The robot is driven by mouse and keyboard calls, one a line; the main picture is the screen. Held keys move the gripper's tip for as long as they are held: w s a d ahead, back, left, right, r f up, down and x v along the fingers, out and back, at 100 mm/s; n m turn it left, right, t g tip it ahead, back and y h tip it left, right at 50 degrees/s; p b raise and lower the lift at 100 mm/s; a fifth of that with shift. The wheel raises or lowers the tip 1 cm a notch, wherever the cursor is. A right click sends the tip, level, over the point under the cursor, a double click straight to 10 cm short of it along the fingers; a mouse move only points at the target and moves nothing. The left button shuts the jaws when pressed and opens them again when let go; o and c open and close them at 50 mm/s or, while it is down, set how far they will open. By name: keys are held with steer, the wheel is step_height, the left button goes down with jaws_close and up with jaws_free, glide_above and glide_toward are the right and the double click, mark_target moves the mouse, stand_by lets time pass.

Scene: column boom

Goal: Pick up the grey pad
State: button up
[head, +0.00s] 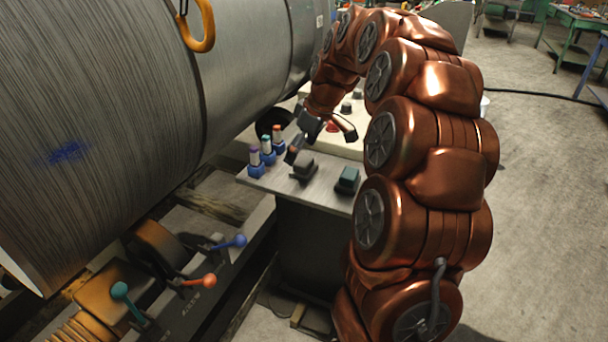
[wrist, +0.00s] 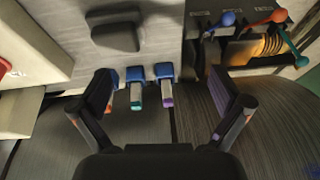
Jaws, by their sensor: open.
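The grey pad (head: 304,168) is a dark grey block with a raised top. It sits on the light metal table (head: 272,182), beside a dark teal pad (head: 347,181). In the wrist view the grey pad (wrist: 115,33) lies at the upper left, beyond the left finger. My gripper (head: 322,146) is open and empty, just behind the grey pad in the head view and apart from it. In the wrist view my gripper (wrist: 162,88) has its fingers spread wide, with small blue-based posts showing between and behind them.
Several blue-based posts (head: 267,150) stand left of the pad. A pale control box with a red button (head: 333,127) is behind. A large metal cylinder (head: 110,110) looms at left, above levers with blue (head: 237,241), orange (head: 208,281) and teal (head: 119,290) knobs.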

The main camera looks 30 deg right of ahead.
glide_above(305, 161)
steer(key=s+d, duration=0.2)
steer(key=shift+a+f+t, duration=0.1)
steer(key=shift+f+t, duration=0.3)
steer(key=shift+f, duration=0.45)
steer(key=shift+p+x, duration=0.4)
steer(key=shift+x, duration=3.35)
steer(key=shift+a, duration=0.2)
steer(key=shift+s, duration=0.1)
steer(key=c, duration=1.1)
steer(key=shift+r, duration=0.15)
steer(key=shift+r+b, duration=0.4)
steer(key=shift+r, duration=1.35)
steer(key=s+a+b, duration=0.1)
steer(key=s+a, duration=0.3)
steer(key=s, duration=0.3)
steer(key=s+a+r+b, duration=0.1)
steer(key=s+a, duration=0.3)
steer(key=s, duration=0.3)
steer(key=shift+r, duration=0.2)
